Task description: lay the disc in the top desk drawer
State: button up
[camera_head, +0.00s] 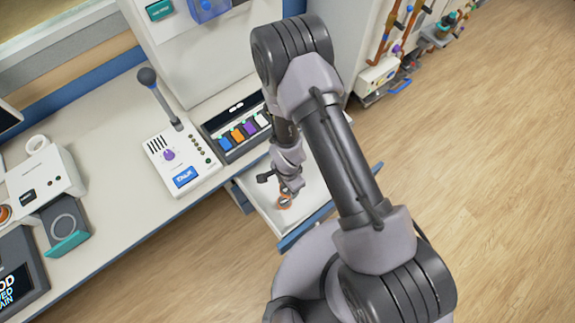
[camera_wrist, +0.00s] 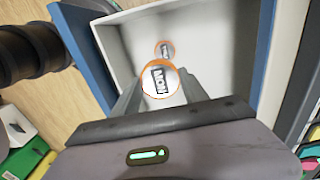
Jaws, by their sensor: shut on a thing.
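A small white disc with an orange rim and dark lettering (camera_wrist: 158,82) is held between the fingertips of my gripper (camera_wrist: 157,74) in the wrist view. In the head view the disc (camera_head: 285,201) shows as an orange spot under my gripper (camera_head: 288,194). The top desk drawer (camera_head: 264,203) is pulled open, and my gripper points down into it. The drawer's pale floor and walls fill the middle of the wrist view (camera_wrist: 205,45). A smaller, similar orange-rimmed round mark (camera_wrist: 165,49) shows on the drawer floor; I cannot tell whether it is a second disc or a reflection.
The desk (camera_head: 112,205) holds a talk panel with a microphone (camera_head: 183,160), a rack of coloured cards (camera_head: 243,132) and a device with a teal-edged tray (camera_head: 64,226). The drawer's blue front (camera_head: 307,226) stands out from the desk. Wooden floor lies open at right.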

jog(key=f+b, duration=0.3)
jog(key=f, duration=0.3)
jog(key=f+b, duration=0.3)
jog(key=f, duration=0.4)
jog(key=shift+w+d+f, duration=0.1)
jog(key=shift+w+d, duration=0.05)
jog(key=shift+w, duration=0.05)
jog(key=w+d+b, duration=0.1)
jog(key=w+d, duration=0.2)
jog(key=d, duration=0.1)
jog(key=w+d+f+b, duration=0.1)
jog(key=w+d, duration=0.2)
jog(key=d, duration=0.1)
jog(key=w+d+b, duration=0.1)
jog(key=w+d, duration=0.2)
jog(key=d, duration=0.1)
jog(key=shift+w+d+f+b, duration=0.1)
jog(key=shift+w+f+b, duration=0.2)
jog(key=shift+w, duration=0.1)
jog(key=shift+f+b, duration=1)
jog(key=shift+f, duration=0.85)
jog(key=o, duration=1.5)
jog(key=shift+r, duration=0.1)
jog(key=shift+o, duration=0.2)
